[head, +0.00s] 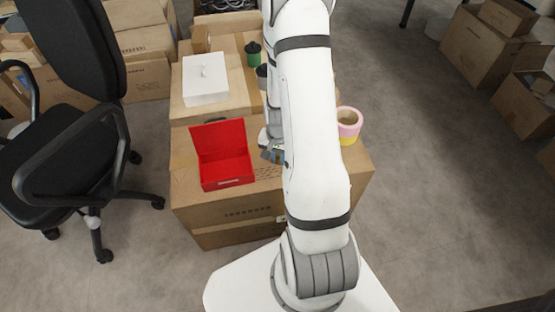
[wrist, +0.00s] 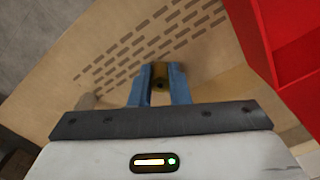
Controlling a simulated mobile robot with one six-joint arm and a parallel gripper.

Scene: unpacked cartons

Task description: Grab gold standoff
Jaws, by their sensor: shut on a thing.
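The gold standoff (wrist: 160,72) shows in the wrist view as a small brass-coloured piece with a dark hole. It sits between the blue fingertips of my gripper (wrist: 160,83), which is shut on it. Behind it is the brown cardboard carton top with printed dashes. In the head view my gripper (head: 271,155) is mostly hidden behind my white arm, just right of the red box. The standoff cannot be made out in the head view. I cannot tell whether it still touches the carton.
An open red box (head: 224,168) stands on the carton (head: 240,208), left of my gripper; its wall also shows in the wrist view (wrist: 285,45). A pink and yellow tape roll (head: 349,122) stands to the right. A white box (head: 205,85) and green container (head: 253,54) are farther back.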

